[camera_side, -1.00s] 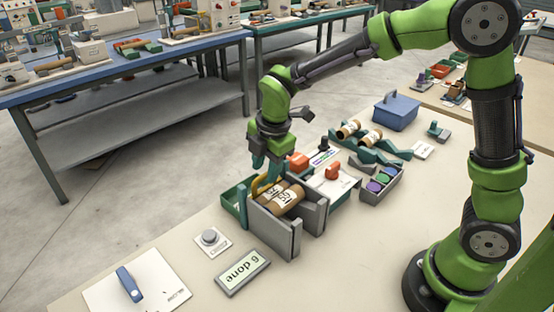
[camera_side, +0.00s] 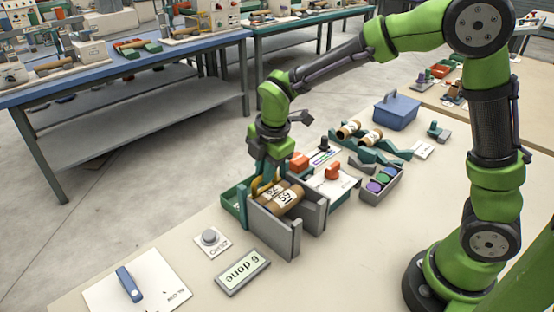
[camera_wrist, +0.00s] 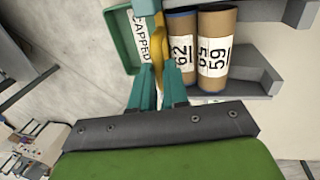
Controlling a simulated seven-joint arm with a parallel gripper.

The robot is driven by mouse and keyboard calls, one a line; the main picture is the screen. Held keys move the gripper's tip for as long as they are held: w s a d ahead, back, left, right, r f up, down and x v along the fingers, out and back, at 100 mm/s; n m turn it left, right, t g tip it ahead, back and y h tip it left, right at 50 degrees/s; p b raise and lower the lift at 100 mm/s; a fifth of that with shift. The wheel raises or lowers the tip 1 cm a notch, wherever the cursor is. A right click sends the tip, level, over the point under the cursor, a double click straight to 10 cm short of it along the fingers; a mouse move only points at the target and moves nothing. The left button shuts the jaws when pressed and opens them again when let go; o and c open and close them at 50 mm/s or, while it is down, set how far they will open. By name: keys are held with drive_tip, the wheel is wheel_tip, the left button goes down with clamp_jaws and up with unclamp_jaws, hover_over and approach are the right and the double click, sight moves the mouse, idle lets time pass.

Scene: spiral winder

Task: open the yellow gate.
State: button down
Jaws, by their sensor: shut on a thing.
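The yellow gate (camera_wrist: 158,45) shows in the wrist view as a narrow yellow piece between the green tray and the cardboard tubes. My gripper (camera_wrist: 158,78) has its two teal fingers on either side of the gate's near end and is shut on it. In the side view the gate (camera_side: 257,186) is mostly hidden behind my gripper (camera_side: 264,178). Two labelled cardboard tubes (camera_wrist: 216,45) lie side by side just right of the gate, inside the grey holder (camera_side: 272,232).
A green tray (camera_wrist: 115,40) with a "CAPPED" label adjoins the gate. A "6 done" display (camera_side: 242,272), a grey button (camera_side: 210,238) and a card with a blue handle (camera_side: 130,284) lie in front. A blue box (camera_side: 396,112) stands farther back.

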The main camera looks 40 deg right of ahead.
wheel_tip(320, 180, up, 5)
drive_tip(key=shift+f, duration=0.1)
drive_tip(key=c, duration=1.1)
unclamp_jaws()
drive_tip(key=s+r, duration=0.1)
drive_tip(key=r, duration=0.4)
drive_tip(key=s+r, duration=0.1)
drive_tip(key=r, duration=0.5)
drive_tip(key=s+r, duration=0.1)
drive_tip(key=r, duration=0.4)
drive_tip(key=shift+s+r, duration=0.15)
drive_tip(key=shift+r, duration=0.15)
